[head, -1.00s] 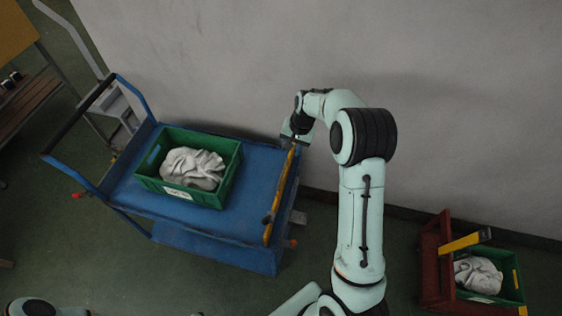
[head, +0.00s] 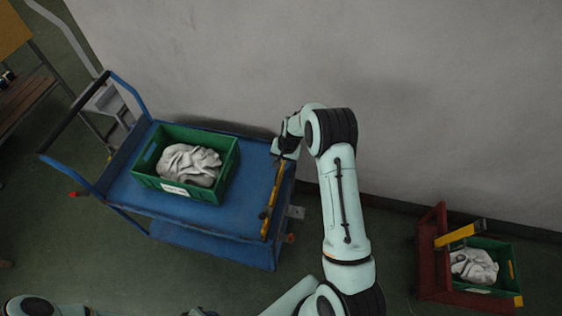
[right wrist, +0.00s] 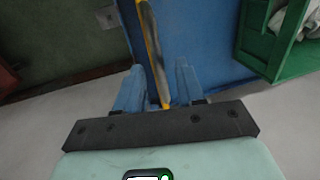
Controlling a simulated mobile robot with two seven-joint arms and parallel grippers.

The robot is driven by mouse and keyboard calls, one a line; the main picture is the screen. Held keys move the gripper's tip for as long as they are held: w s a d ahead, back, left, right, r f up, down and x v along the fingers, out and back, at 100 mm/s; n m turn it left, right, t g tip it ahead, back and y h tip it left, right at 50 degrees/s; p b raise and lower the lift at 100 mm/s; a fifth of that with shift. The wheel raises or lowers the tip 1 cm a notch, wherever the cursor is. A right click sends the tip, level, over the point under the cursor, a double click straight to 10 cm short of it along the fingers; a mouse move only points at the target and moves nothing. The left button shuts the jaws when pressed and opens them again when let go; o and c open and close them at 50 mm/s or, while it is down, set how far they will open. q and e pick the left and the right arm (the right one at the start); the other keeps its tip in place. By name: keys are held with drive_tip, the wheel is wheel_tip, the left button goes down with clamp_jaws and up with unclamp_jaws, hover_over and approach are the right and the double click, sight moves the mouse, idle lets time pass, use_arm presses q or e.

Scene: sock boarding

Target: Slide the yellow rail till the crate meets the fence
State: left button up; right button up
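A yellow rail (head: 270,205) with dark parts lies along the right end of the blue cart (head: 225,222). A green crate (head: 208,196) of white cloth sits on the cart's deck, left of the rail with bare deck between them. My right gripper (head: 279,158) is at the rail's far end. In the right wrist view, its fingers (right wrist: 158,92) are apart, one on each side of the rail (right wrist: 153,55), with gaps visible. The crate (right wrist: 262,62) is at the upper right there. My left gripper is out of view. I cannot tell which part is the fence.
A grey wall (head: 400,90) runs behind the cart. A red frame (head: 432,260) with a yellow bar (head: 460,234) stands on the floor at right, by a second green crate (head: 508,252) of cloth. The cart's push handle (head: 75,112) is at its left end.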

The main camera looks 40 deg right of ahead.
clamp_jaws()
idle(1.3)
